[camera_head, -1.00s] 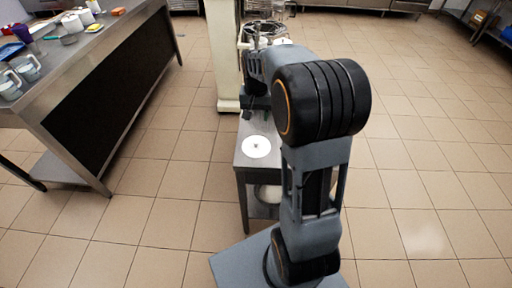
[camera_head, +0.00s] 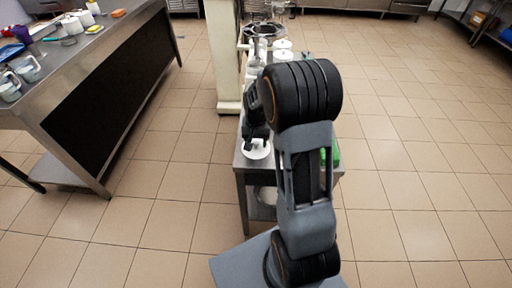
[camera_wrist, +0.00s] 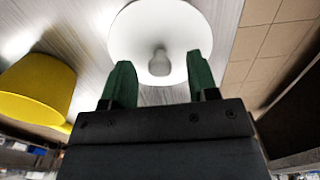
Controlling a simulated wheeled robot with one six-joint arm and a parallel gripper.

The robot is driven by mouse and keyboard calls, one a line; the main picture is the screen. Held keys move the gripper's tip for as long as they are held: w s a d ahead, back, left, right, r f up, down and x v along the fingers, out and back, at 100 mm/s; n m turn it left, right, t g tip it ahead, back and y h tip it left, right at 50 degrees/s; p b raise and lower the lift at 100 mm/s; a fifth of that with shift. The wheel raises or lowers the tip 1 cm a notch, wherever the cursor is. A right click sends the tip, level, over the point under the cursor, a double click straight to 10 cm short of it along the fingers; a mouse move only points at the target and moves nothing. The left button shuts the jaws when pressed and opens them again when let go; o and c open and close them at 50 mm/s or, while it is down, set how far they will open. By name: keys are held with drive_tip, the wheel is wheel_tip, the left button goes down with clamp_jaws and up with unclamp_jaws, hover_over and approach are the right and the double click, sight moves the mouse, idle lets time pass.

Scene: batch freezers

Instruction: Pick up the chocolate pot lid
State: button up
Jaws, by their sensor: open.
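A white round lid with a small knob (camera_wrist: 160,20) lies on the steel table in the wrist view. It also shows on the near left corner of the small steel table in the head view (camera_head: 258,154), partly covered by my gripper. My gripper (camera_wrist: 160,66) is open, with its green fingers spread on either side of the knob. Whether the fingers touch the knob or lid cannot be told.
A yellow object (camera_wrist: 35,88) stands left of the lid in the wrist view. A green thing (camera_head: 331,157) is right of my arm. White lidded pots (camera_head: 283,47) stand farther back. A long steel counter (camera_head: 85,60) is at the left, with open floor between.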

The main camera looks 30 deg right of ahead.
drive_tip(key=shift+f, duration=0.25)
drive_tip(key=c, duration=1)
drive_tip(key=shift+r, duration=0.1)
